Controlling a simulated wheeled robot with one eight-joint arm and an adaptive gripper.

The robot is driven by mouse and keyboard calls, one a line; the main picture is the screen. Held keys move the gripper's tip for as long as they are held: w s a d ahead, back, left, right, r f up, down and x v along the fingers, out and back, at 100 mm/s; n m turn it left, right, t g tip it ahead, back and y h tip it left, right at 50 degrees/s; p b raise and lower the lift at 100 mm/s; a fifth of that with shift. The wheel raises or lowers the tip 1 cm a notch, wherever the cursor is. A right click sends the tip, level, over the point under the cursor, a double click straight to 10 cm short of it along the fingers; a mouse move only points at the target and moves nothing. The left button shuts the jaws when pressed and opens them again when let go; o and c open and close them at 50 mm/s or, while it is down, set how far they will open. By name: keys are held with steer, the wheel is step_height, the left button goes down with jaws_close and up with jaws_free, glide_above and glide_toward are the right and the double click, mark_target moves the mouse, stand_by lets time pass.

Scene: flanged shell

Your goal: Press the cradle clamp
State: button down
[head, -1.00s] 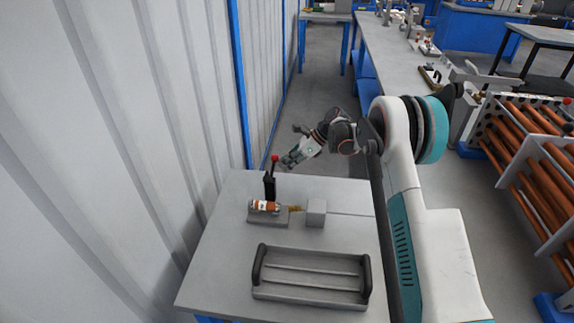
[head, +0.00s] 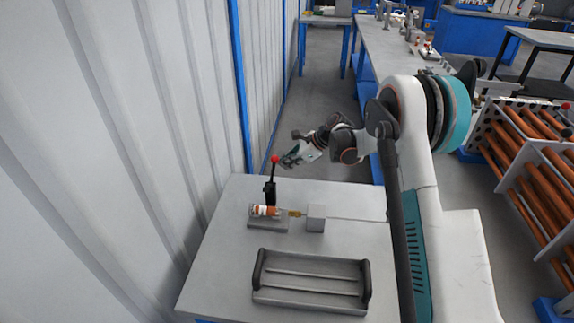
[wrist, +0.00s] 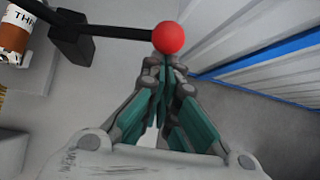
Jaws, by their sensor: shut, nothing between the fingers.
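The cradle clamp (head: 270,193) is a black lever with a red ball knob (head: 275,159), standing upright at the back of a grey cradle (head: 268,224) on the table. An orange and white labelled cylinder (head: 264,211) lies in the cradle. My gripper (head: 285,161) is just right of the knob in the head view. In the wrist view my gripper (wrist: 166,62) is shut and empty, with its fingertips right by the red knob (wrist: 168,37). I cannot tell whether they touch. The black lever (wrist: 115,33) runs left from the knob, and the cylinder (wrist: 17,35) shows at upper left.
A grey block (head: 316,219) stands right of the cradle, with a brass-coloured piece (head: 296,213) between them. A grey tray with black handles (head: 311,295) lies at the table's front. A corrugated wall (head: 150,130) runs along the left. The table's (head: 225,267) left front is clear.

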steer(key=s+r+n+t, duration=0.2)
steer(key=r+t, duration=0.1)
steer(key=s+r+n+t, duration=0.1)
steer(key=r+t, duration=0.1)
steer(key=shift+s+a+r+b, duration=0.2)
steer(key=shift+s+a+b, duration=0.05)
steer(key=shift+a+b, duration=0.1)
steer(key=shift+s+a+r, duration=0.2)
steer(key=shift+s+r, duration=0.45)
steer(key=shift+s, duration=0.2)
steer(key=shift+s, duration=0.1)
steer(key=shift+r, duration=0.1)
steer(key=v, duration=1.2)
steer(key=shift+s, duration=0.1)
